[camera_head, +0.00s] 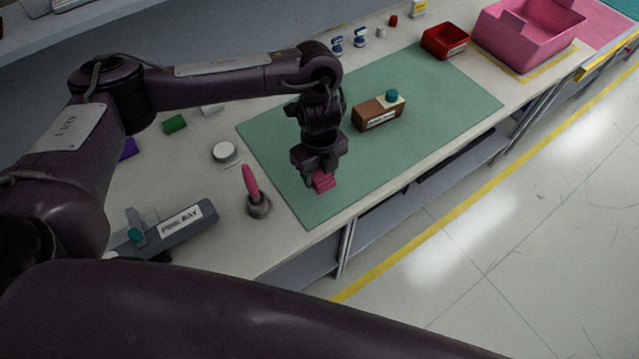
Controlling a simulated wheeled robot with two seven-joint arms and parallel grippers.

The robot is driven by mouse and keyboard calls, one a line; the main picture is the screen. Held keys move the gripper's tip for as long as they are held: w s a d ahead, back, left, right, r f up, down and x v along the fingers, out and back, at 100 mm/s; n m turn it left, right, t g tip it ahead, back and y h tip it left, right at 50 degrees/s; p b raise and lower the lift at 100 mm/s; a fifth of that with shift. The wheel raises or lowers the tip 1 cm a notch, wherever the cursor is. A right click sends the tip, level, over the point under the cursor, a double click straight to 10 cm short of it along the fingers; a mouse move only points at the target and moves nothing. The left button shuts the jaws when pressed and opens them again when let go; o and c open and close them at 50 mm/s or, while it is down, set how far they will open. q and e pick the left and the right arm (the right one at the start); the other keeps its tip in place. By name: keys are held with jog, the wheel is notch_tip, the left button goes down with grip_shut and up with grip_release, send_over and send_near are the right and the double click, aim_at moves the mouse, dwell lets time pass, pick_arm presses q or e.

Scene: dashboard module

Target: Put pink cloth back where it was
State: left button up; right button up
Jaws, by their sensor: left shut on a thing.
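The pink cloth (322,183) is a small folded pink piece under my left gripper (319,172), at the left front part of the green mat (432,95). My left gripper points down and is shut on the cloth. Whether the cloth touches the mat is hard to tell. A grey bay with a label reading "PINK BAY" (170,232) lies on the bench at the lower left, to the left of the gripper. My right gripper is not visible.
A pink-handled tool in a grey holder (258,205) stands between the bay and the mat. A brown labelled box with a teal knob (379,113) sits on the mat. A red tray (445,41) and a pink bin (528,38) stand at the upper right.

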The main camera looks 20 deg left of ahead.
aim_at(320, 183)
pick_arm(q)
notch_tip(320, 183, down, 4)
jog(key=shift+f+b, duration=0.1)
jog(key=shift+b, duration=0.5)
jog(key=shift+f, duration=0.45)
jog(key=shift+f, duration=0.2)
jog(key=o, duration=1)
jog(key=shift+c, duration=0.2)
jog(key=shift+r, duration=0.15)
